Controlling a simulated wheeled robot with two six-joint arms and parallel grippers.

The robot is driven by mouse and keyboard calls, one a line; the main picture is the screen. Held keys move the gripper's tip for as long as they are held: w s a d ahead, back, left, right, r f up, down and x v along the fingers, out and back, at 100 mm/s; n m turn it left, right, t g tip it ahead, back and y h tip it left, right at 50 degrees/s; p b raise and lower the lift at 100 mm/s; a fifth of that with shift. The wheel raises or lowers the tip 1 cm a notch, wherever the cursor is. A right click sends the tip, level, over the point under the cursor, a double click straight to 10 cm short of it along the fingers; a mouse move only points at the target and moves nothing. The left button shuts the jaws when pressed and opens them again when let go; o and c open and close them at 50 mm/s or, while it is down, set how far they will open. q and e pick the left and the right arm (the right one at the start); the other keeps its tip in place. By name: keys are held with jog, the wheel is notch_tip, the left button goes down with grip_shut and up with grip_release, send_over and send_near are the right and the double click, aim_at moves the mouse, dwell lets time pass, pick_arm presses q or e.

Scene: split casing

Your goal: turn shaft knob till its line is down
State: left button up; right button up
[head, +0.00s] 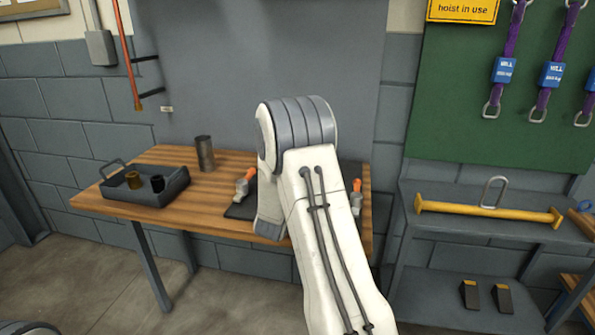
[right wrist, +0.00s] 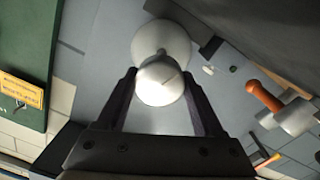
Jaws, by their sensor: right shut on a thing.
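A pale, rounded shaft knob (right wrist: 157,88) shows in the right wrist view, in front of a larger pale round part (right wrist: 168,38). A faint thin line on the knob's face runs slanting in that view; I cannot tell its direction against true down. My right gripper (right wrist: 160,78) is shut on the knob, with one dark finger on each side. In the head view my white right arm hides the knob, the gripper and most of the casing. My left gripper is not in view.
Clamps with orange handles (head: 250,174) (head: 357,185) stand on either side of my arm on the wooden table (head: 215,213). A grey tray (head: 150,196) with small cups and a metal cylinder (head: 205,153) are at the left. A shelf with a yellow bar (head: 460,210) stands at right.

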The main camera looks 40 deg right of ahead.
jog(key=shift+f+n+p, duration=0.15)
jog(key=shift+n+p, duration=0.65)
jog(key=shift+n, duration=1.1)
jog(key=o, duration=1.4)
jog(key=v, duration=1)
jog(key=shift+s+a+b, duration=0.1)
jog(key=shift+s+b, duration=0.05)
jog(key=shift+b, duration=0.15)
